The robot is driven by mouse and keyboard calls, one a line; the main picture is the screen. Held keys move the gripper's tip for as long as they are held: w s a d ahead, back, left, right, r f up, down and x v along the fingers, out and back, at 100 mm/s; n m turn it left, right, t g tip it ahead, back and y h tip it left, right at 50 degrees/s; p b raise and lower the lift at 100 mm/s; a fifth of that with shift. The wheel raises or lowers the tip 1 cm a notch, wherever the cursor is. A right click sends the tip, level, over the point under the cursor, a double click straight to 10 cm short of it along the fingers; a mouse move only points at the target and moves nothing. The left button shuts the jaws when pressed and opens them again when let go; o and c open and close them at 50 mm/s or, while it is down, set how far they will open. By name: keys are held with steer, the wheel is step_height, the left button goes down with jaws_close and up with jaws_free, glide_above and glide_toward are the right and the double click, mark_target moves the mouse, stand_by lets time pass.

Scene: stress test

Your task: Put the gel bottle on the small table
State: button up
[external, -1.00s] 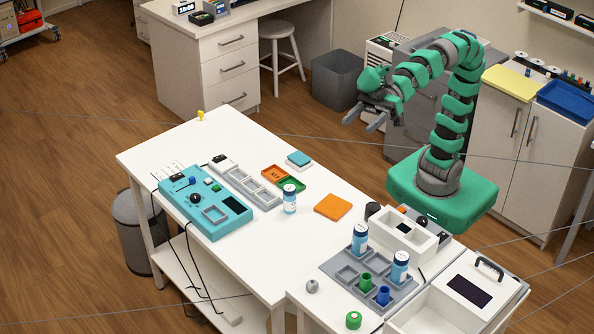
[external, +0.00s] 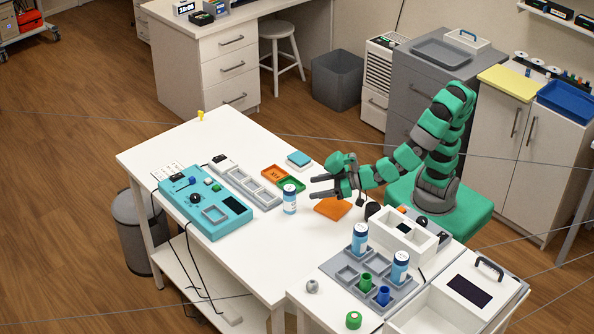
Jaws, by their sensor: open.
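A white and blue bottle (external: 289,203), which looks like the gel bottle, stands upright on the long white table (external: 235,150), beside the green tray. Two similar bottles, one (external: 360,238) further back and one (external: 400,267) nearer, stand in the grey compartment rack (external: 345,285). I cannot tell from the labels which is gel. My gripper (external: 312,188) is open and empty. Its fingers point left, just right of the lone bottle and apart from it.
An orange pad (external: 333,208) lies below my gripper. A white divided box (external: 403,236) stands behind the rack. A green cap (external: 354,320) is at front.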

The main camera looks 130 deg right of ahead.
mark_target(290, 199)
steer(key=shift+p+x, duration=1.85)
steer(key=shift+x, duration=1.1)
steer(key=shift+b+x, duration=1)
steer(key=shift+x, duration=1.8)
steer(key=shift+s+d+r, duration=0.1)
steer(key=shift+d+r, duration=0.05)
steer(key=shift+r, duration=0.05)
steer(key=c, duration=1.2)
steer(key=shift+r, duration=0.1)
